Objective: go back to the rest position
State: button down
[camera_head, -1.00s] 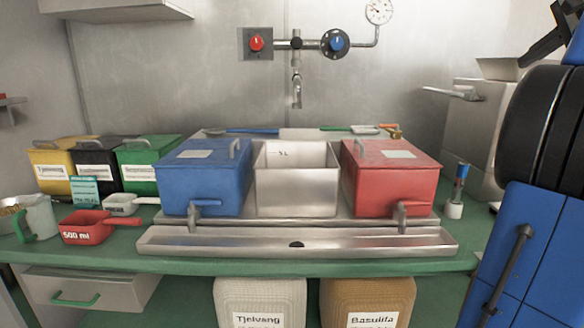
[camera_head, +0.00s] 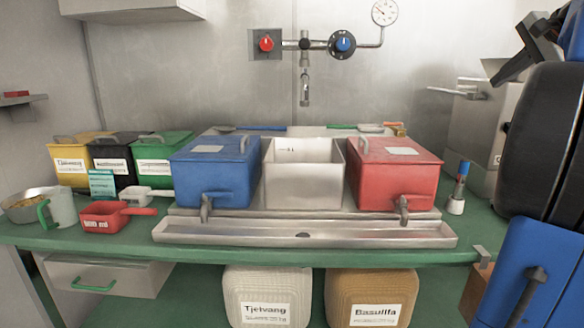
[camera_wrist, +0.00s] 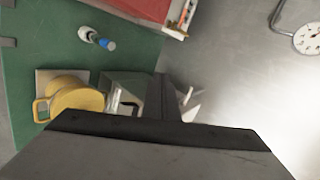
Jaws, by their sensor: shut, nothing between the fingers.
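My gripper (camera_head: 524,50) is raised at the upper right of the head view, in front of the back wall and above the steel grinder (camera_head: 483,125). It is shut and empty, apart from everything on the counter. In the wrist view, a dark part of my own arm end fills the bottom. Beyond it are a yellow round container with a handle (camera_wrist: 75,96) and a blue-and-white small bottle (camera_wrist: 95,38) on the green surface.
The green counter (camera_head: 110,236) carries a blue bin (camera_head: 212,178), an open steel bin (camera_head: 302,180) and a red bin (camera_head: 395,180). A red scoop (camera_head: 105,217) and several lidded boxes stand left. A pipe with a gauge (camera_head: 384,12) runs along the wall.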

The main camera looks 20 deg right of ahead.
jog(key=s+a+f+n+g+y, duration=0.15)
jog(key=a+f+n, duration=0.25)
jog(key=a+f, duration=0.75)
jog(key=w+a+f+n+g, duration=0.15)
jog(key=a+f+n, duration=0.25)
jog(key=a+f, duration=0.8)
jog(key=s+a+f+n+g, duration=0.1)
jog(key=s+a+f+n, duration=0.4)
jog(key=s+a+f, duration=0.3)
jog(key=s+a+f+n+g, duration=0.1)
jog(key=s+a+f+n, duration=0.4)
jog(key=f, duration=0.9)
jog(key=s+a, duration=0.3)
jog(key=s, duration=0.1)
jog(key=shift+a+n, duration=0.4)
jog(key=shift+d, duration=0.1)
